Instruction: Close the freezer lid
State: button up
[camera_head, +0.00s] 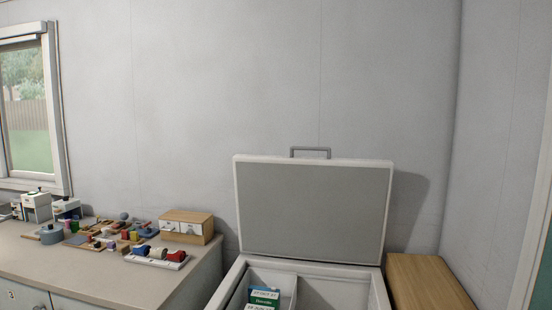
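The freezer lid (313,208) stands open, raised nearly upright at the back of the freezer. Its grey inner face with a pale border faces me. A grey handle (310,150) sticks up from its top edge. The white freezer body (238,271) is at the bottom centre, its front cut off by the frame. Inside are a white basket (288,285) at the left and green-and-white packages (264,297). My gripper is not in view.
A counter (120,277) at the left holds small toys, a grey pot (51,235) and a wooden drawer box (187,226). A wooden-topped block (428,281) stands close to the freezer's right. The wall is behind the lid.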

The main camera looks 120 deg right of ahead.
aim_at(329, 209)
jog(key=z, duration=4.4)
jog(key=k, duration=0.75)
jog(key=z, duration=0.05)
jog(key=i, duration=0.75)
jog(key=u, duration=0.1)
